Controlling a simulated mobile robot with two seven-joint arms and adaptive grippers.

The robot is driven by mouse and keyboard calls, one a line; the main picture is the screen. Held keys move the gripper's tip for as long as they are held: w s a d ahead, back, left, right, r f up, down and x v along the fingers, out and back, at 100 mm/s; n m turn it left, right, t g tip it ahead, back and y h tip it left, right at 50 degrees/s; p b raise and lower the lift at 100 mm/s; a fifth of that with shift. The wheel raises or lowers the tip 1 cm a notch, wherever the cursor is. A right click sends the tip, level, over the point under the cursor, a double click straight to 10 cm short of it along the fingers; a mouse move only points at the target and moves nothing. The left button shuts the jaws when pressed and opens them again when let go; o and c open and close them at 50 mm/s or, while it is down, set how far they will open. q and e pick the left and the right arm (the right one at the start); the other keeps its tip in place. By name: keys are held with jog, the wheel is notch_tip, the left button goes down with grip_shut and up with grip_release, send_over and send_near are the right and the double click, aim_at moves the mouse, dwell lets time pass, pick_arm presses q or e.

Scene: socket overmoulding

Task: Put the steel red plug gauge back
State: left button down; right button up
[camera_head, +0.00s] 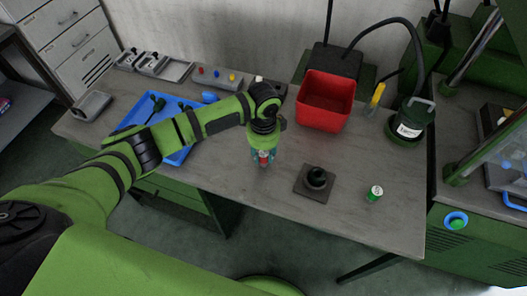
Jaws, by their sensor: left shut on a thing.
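My left gripper (263,160) points down over the middle of the grey table, left of the black square base. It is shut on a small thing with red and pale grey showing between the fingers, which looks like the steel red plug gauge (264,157). The fingers hide most of it, and I cannot tell whether it touches the table. A grey rack (217,82) at the back of the table holds small pieces with red, blue and yellow tops. My right gripper is not in view.
A blue tray (133,117) with dark tools lies left, partly under my arm. A red bin (325,100) stands at the back. A black square base (314,190) with a round dark piece and a green-and-white cylinder (375,193) are to the right.

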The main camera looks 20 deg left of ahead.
aim_at(264, 154)
pick_arm(q)
jog(key=shift+f, duration=0.15)
jog(key=c, duration=0.9)
grip_release()
notch_tip(264, 154, up, 12)
jog(key=b, duration=0.1)
jog(key=shift+r, duration=0.2)
